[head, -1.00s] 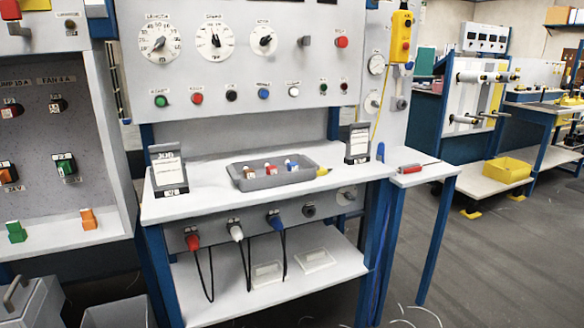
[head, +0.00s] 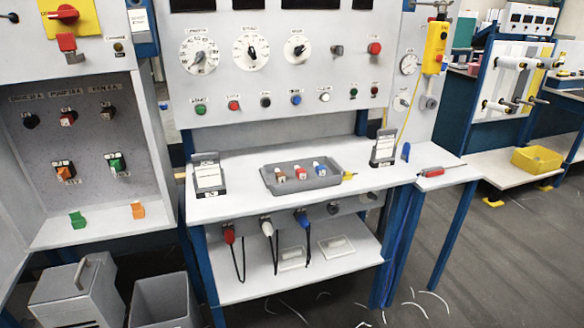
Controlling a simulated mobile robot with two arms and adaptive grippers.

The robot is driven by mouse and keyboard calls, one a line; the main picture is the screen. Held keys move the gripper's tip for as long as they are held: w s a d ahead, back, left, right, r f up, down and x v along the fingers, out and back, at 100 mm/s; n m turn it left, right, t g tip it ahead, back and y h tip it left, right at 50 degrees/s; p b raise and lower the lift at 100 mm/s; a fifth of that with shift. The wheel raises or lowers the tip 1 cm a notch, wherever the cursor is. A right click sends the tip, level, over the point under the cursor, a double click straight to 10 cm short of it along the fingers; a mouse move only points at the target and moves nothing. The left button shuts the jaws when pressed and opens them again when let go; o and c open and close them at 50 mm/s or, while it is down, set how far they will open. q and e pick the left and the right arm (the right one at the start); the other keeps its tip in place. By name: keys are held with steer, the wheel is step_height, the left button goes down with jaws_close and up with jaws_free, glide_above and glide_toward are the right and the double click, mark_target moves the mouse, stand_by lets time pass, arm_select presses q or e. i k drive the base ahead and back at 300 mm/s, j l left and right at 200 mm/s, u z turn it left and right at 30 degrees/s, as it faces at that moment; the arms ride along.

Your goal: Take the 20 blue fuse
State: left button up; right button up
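A grey tray (head: 328,183) sits on the white shelf of the control panel in the head view. In it stand a brown fuse (head: 280,174), a red fuse (head: 300,172) and a blue fuse (head: 320,167), each with a white part. The blue one is at the right of the row. Its marking is too small to read. Neither of my grippers shows in the head view.
Two card holders (head: 209,177) (head: 383,149) flank the tray. A red-handled screwdriver (head: 433,172) lies on the side shelf. At left is an open fuse cabinet (head: 85,205) with a green fuse (head: 77,220) and an orange fuse (head: 138,210) on its ledge. A grey bin (head: 165,290) stands below.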

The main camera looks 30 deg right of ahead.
mark_target(320, 170)
steer(key=l+u, duration=1.1)
